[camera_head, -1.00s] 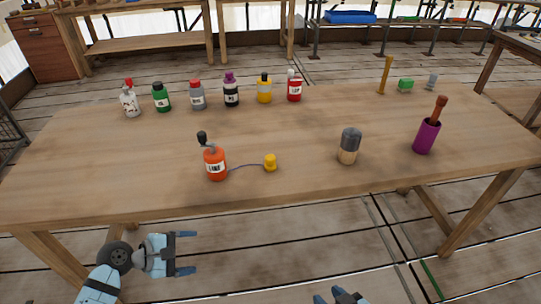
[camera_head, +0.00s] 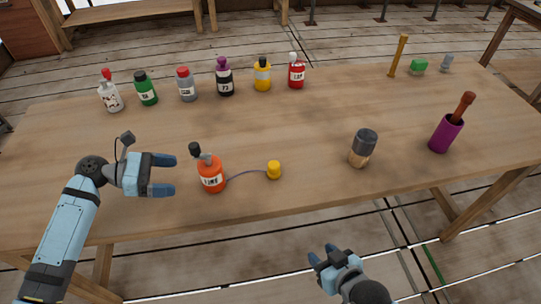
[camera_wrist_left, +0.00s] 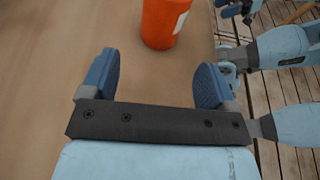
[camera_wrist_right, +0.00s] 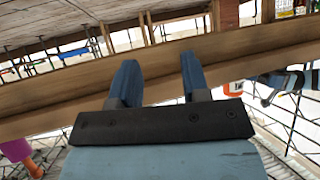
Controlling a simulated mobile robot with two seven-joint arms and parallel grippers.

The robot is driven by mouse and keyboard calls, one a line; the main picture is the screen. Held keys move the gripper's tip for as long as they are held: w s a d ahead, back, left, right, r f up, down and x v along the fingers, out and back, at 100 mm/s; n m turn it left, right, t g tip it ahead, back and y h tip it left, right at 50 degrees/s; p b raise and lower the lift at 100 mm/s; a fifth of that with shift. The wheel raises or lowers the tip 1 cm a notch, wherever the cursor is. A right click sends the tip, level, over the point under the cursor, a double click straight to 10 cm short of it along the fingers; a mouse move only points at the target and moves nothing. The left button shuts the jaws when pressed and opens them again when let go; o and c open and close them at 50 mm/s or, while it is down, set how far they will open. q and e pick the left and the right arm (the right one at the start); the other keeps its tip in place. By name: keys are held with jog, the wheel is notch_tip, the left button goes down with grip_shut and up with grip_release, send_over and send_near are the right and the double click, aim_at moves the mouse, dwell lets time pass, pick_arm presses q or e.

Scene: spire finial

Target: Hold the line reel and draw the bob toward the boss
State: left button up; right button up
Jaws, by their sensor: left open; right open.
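The orange line reel (camera_head: 211,176), with a white label and a dark-topped crank, stands upright on the table. A thin grey line runs from it to the yellow bob (camera_head: 274,170) on its right. A grey-topped, tan-bottomed cylinder (camera_head: 362,150), possibly the boss, stands further right. My left gripper (camera_head: 166,175) is open and empty, just left of the reel, fingers pointing at it. The left wrist view shows the lower reel (camera_wrist_left: 163,22) beyond the fingertips, its top cut off. My right gripper (camera_head: 322,254) is open and empty in front of the table's near edge.
Several labelled bottles (camera_head: 225,80) stand in a row along the back. A purple cup (camera_head: 446,133) holding a brown-handled tool stands at the right. The table is clear around the bob.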

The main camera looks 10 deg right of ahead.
aim_at(208, 177)
pick_arm(q)
jog(key=shift+d+f, duration=0.15)
jog(key=shift+d, duration=0.1)
jog(key=b+x, duration=0.3)
jog(key=x, duration=0.1)
jog(key=shift+s+d+f+b, duration=0.15)
jog(key=shift+s+d+b, duration=0.1)
jog(key=shift+b, duration=0.1)
jog(key=shift+w+d+p, duration=0.1)
jog(key=shift+d+p, duration=0.55)
jog(key=shift+d, duration=0.45)
jog(key=shift+p+x, duration=0.45)
jog(key=shift+x, duration=0.35)
jog(key=shift+d+f, duration=0.3)
jog(key=shift+d, duration=0.15)
pick_arm(e)
jog(key=shift+s+f, duration=0.5)
jog(key=shift+a, duration=0.1)
pick_arm(q)
jog(key=c, duration=0.6)
pick_arm(e)
jog(key=shift+r, duration=0.1)
